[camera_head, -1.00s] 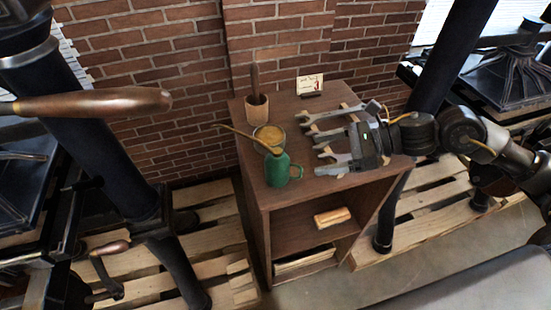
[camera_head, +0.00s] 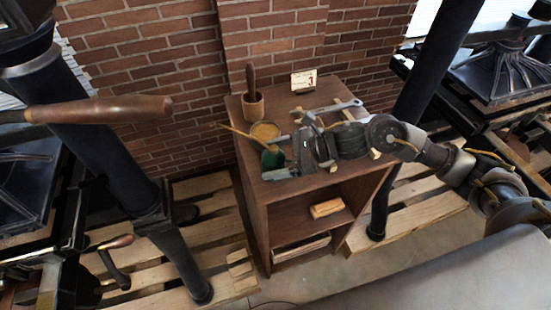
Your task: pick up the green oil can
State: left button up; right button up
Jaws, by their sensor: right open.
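The green oil can (camera_head: 272,159) stands on the wooden cabinet top (camera_head: 245,125) near its front left. Its long brass spout (camera_head: 238,132) points up and to the left. My right gripper (camera_head: 275,160) is open and comes in from the right, with its fingers reaching to the can. One finger appears behind the can and the other in front of it. The can's handle and right side are hidden by the gripper. I cannot tell whether the fingers touch it. My left gripper is not in view.
A round tan-topped container (camera_head: 265,131) stands just behind the can. A wooden cup with a handle in it (camera_head: 253,105) and a small card (camera_head: 304,81) stand at the back. Wrenches (camera_head: 335,107) lie behind my gripper. A dark press column (camera_head: 105,150) rises at the left.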

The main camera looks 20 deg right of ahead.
jog(key=shift+a, duration=0.2)
jog(key=shift+d+f, duration=0.1)
jog(key=shift+d, duration=0.05)
jog(key=shift+c, duration=0.7)
jog(key=c, duration=1.2)
jog(key=shift+r, duration=0.2)
